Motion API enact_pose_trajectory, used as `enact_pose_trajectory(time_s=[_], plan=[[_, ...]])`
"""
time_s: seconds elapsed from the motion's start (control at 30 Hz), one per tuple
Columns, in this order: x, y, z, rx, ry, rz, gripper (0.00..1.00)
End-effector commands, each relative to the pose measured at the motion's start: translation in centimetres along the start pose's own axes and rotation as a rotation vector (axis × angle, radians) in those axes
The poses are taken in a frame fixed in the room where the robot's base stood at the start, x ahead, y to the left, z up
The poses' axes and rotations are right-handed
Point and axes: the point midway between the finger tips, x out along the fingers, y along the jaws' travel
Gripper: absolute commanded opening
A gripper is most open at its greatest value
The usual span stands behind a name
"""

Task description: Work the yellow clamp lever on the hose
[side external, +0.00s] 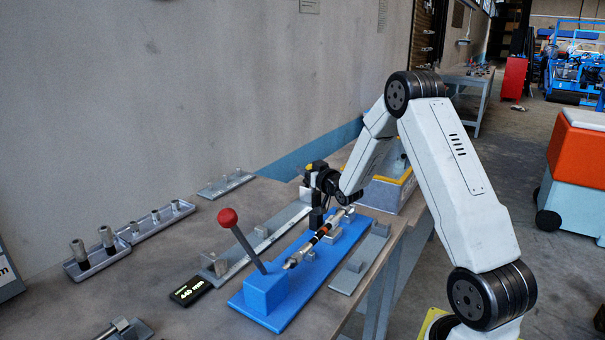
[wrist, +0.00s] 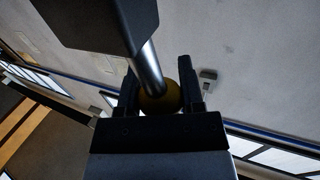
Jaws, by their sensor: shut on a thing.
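In the wrist view, my gripper (wrist: 160,90) has its two dark fingers on either side of a round, dark yellow knob (wrist: 160,98). The knob sits at the end of a grey metal rod that runs up to a dark block (wrist: 97,22). The gripper is shut on this yellow lever knob. In the side view, my gripper (side external: 322,181) is over the far part of the blue plate (side external: 300,312), and the lever there is mostly hidden. A hose-like piece (side external: 322,232) with dark, orange and pale bands lies along the plate.
A red-knobbed lever (side external: 241,243) stands tilted on a blue block at the plate's near end. Grey fixture rails lie on both sides of the plate. A small display (side external: 190,291) sits to the left. Trays of metal cylinders (side external: 107,238) stand near the wall.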

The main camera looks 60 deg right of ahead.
Motion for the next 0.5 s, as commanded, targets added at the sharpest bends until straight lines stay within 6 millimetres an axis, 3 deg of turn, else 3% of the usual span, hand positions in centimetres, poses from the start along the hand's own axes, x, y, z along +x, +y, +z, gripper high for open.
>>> enact_pose_trajectory(time_s=[0.5], plan=[[-1.3,0.5,-0.2,0.041,0.100,0.000,0.00]])
